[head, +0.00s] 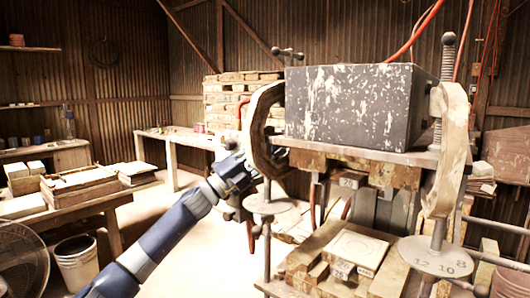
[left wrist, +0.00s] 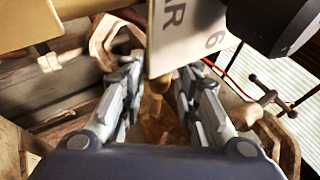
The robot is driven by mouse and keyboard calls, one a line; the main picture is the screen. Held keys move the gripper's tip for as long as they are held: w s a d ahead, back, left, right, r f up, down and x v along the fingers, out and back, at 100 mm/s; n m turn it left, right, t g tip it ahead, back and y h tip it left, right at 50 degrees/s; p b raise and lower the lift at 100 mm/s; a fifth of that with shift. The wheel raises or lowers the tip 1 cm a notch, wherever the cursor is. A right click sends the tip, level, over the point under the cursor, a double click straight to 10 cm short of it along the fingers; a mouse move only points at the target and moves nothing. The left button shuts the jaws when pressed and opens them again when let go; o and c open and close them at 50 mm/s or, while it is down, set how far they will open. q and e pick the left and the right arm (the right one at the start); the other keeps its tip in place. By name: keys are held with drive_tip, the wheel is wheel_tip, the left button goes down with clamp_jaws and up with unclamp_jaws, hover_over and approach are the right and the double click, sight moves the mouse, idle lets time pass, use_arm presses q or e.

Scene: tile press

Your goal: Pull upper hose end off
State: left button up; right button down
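The tile press stands at the right of the head view, with a worn dark box (head: 350,105) on top. My left gripper (head: 240,168) is at the press's left side, beside the pale curved clamp arm (head: 262,115). In the left wrist view my left gripper (left wrist: 158,78) is open, its two fingers apart. A narrow brass-coloured piece (left wrist: 156,103) shows between the fingers, with a gap to each; I cannot tell if it is the upper hose end. A lettered plate (left wrist: 185,35) partly covers the view beyond. My right gripper is not in view.
Numbered discs (head: 436,258) and rods jut from the press. A table with trays (head: 82,186), a bucket (head: 77,262) and a fan stand left. Open floor lies between.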

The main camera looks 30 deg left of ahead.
use_arm(q)
drive_tip(key=v, duration=1.2)
drive_tip(key=shift+a, duration=0.1)
idle(0.4)
